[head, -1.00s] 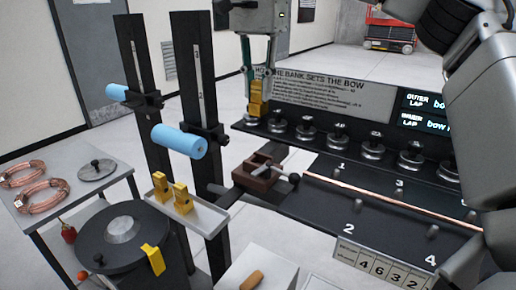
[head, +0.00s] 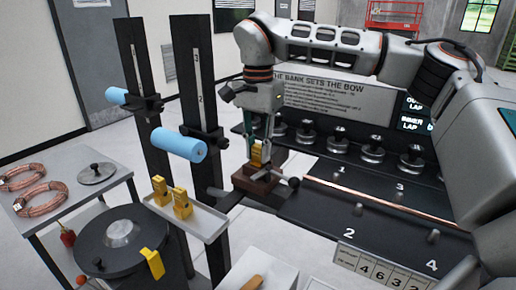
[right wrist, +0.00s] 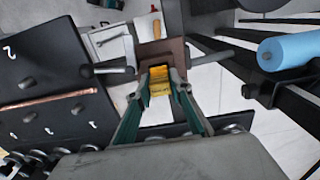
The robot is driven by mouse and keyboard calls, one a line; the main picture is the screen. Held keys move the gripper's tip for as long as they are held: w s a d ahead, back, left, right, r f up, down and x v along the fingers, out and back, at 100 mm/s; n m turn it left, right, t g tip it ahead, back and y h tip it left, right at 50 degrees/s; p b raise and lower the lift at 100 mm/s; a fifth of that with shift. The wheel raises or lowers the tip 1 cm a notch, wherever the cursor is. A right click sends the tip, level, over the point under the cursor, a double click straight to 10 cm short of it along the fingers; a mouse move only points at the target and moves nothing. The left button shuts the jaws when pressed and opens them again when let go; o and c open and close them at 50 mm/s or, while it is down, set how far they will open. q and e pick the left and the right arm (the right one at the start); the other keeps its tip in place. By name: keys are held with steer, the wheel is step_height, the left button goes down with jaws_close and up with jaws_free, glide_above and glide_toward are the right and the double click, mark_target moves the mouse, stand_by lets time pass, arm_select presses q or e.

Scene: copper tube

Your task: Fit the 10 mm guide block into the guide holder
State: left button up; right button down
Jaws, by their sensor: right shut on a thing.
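My right gripper (head: 265,145) is shut on a yellow guide block (head: 258,158), pointing down. The brown guide holder (head: 252,184) is directly below it, at the left end of the black bench. In the right wrist view, the block (right wrist: 160,88) sits between the two fingertips, with the brown holder (right wrist: 165,50) right against it. The block's lower end meets the holder in the picture; I cannot tell whether it is inside the slot or just above. The block's size marking is not readable. My left gripper is not in view.
Two more yellow blocks stand on a small white tray (head: 200,222). A copper tube (head: 380,205) runs along the bench right of the holder. Several metal weights (head: 340,135) line the back. Black posts with blue rollers (head: 180,145) stand to the left.

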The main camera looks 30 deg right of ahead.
mark_target(258, 146)
steer(key=c, duration=1.8)
jaws_free()
step_height(258, 146, up, 12)
steer(key=shift+r, duration=0.1)
